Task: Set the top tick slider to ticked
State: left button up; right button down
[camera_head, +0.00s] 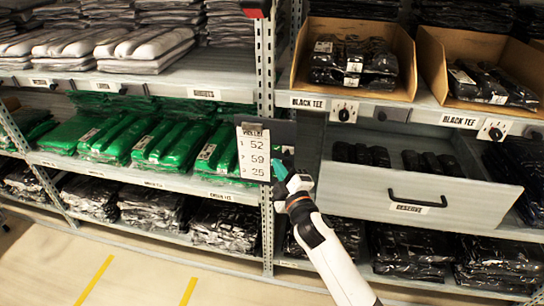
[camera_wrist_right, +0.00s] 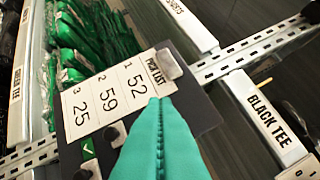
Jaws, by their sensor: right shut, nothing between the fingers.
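The pick list board (camera_head: 253,151) hangs on the shelf upright, with a white sheet reading 52, 59 and 25. It also shows in the right wrist view (camera_wrist_right: 190,95), turned on its side. There, a black slider knob (camera_wrist_right: 115,132) sits by the 59 row. Another black knob (camera_wrist_right: 83,172) sits by the 25 row, with a green tick (camera_wrist_right: 88,150) beside it. The top slider, by the 52 row, is hidden behind my right gripper (camera_head: 281,164). The gripper's teal fingers (camera_wrist_right: 160,130) are shut and empty, close in front of the board; contact cannot be told. My left gripper is not in view.
A drawer (camera_head: 350,187) with black packs stands pulled out right of the board, its handle (camera_head: 419,198) facing out. Cardboard bins (camera_head: 407,62) of black tees are above it. Green packs (camera_head: 180,140) fill the shelf at left. The floor (camera_head: 130,265) at lower left is clear.

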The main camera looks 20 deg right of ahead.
jog(key=s, duration=0.4)
jog(key=shift+s+d+f, duration=0.1)
jog(key=shift+s+f, duration=0.1)
jog(key=shift+f, duration=0.15)
